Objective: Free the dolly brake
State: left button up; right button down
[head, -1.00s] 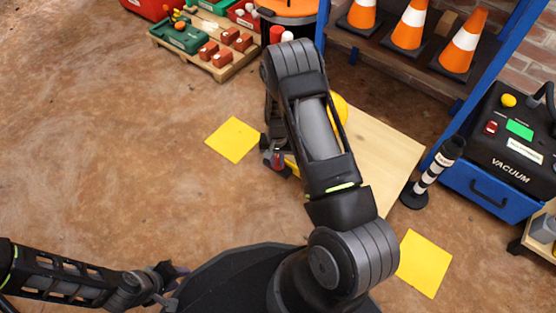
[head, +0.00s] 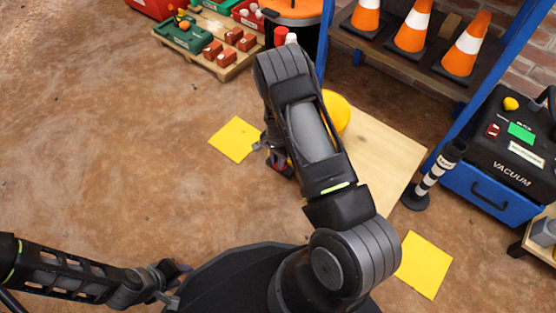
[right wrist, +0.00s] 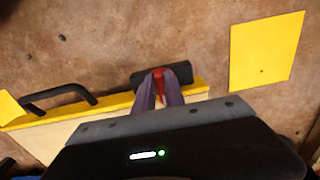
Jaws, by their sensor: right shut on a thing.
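The dolly is a pale wooden deck (head: 385,160), partly hidden behind my right arm in the head view. In the right wrist view its yellow edge (right wrist: 115,103) carries a black looped handle (right wrist: 60,96) at the left. A black block (right wrist: 190,72) with a red brake lever (right wrist: 158,78) sits at this edge. My right gripper (right wrist: 160,92) is shut on the red lever, one finger on each side. In the head view my right gripper (head: 278,158) is small and partly hidden by the arm. My left gripper (head: 180,283) is low at the left, apparently open and empty.
Yellow floor squares lie left of the dolly (head: 235,139) and in front of it (head: 424,265). A striped post (head: 432,178), a vacuum on a blue case (head: 490,189) and a cone shelf (head: 400,62) stand right and behind.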

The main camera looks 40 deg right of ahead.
jog(key=c, duration=1.7)
grip_release()
notch_tip(320, 180, up, 8)
jog(key=p, duration=0.3)
jog(key=shift+f, duration=0.1)
